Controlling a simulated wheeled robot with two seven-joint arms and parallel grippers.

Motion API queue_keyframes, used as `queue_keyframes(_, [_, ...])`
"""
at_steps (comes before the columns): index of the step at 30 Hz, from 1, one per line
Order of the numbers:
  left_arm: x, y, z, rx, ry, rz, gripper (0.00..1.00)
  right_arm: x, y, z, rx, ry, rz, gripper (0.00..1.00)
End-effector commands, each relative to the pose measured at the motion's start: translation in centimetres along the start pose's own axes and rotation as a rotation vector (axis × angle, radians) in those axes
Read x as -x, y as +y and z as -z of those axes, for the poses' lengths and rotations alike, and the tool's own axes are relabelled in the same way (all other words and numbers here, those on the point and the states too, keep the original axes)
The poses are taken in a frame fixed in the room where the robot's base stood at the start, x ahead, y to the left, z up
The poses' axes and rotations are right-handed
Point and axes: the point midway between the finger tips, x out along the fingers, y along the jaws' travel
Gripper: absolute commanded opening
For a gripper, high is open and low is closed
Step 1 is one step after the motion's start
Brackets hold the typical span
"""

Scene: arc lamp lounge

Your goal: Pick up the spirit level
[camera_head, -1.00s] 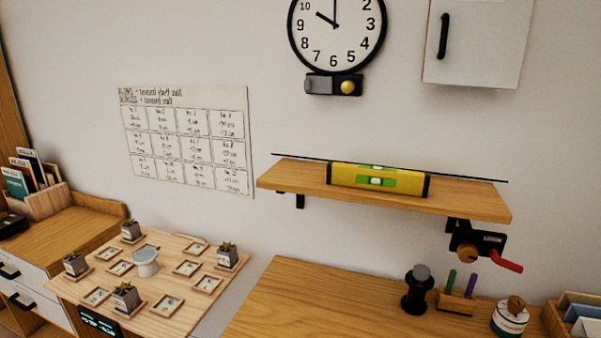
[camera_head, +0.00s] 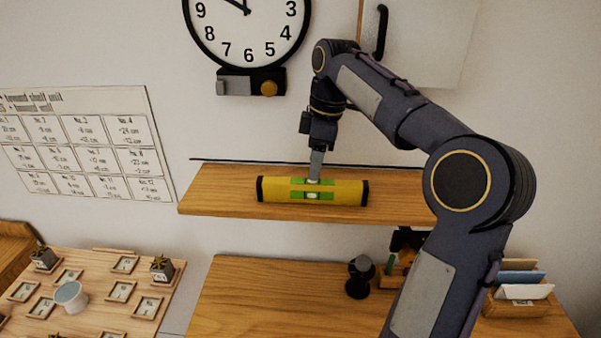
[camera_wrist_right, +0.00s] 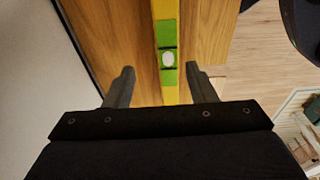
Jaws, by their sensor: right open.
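The spirit level (camera_head: 335,192) is a yellow bar with black end caps and green panels around a pale vial. It lies lengthwise on the wooden wall shelf (camera_head: 220,195). My right gripper (camera_head: 314,180) points down just above the middle of the level. In the right wrist view my right gripper (camera_wrist_right: 160,82) is open, with one finger on each side of the level (camera_wrist_right: 166,88) and gaps on both sides. Whether the fingertips reach down beside the level is hard to tell. My left gripper is out of view.
A wall clock (camera_head: 247,30) hangs above the shelf, with a white cabinet (camera_head: 430,45) to its right. Below stands a wooden counter (camera_head: 260,290) with a black tamper-like object (camera_head: 360,277) and a card holder (camera_head: 517,300). The shelf's left part is clear.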

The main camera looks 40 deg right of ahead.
Motion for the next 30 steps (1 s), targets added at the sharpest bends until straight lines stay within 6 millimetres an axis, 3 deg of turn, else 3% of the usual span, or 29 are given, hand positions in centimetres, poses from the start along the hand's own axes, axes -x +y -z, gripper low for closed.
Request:
queue_keyframes(15, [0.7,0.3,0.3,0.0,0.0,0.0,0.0,-6.6,-0.8,-0.1,0.001,-0.001,0.003,0.51])
queue_keyframes(25, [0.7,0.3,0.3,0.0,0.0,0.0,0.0,-7.4,-0.8,0.0,0.001,0.001,0.0,0.51])
queue_keyframes(30, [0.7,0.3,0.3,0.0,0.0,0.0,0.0,-7.4,-0.8,0.0,0.001,0.001,0.0,0.29])
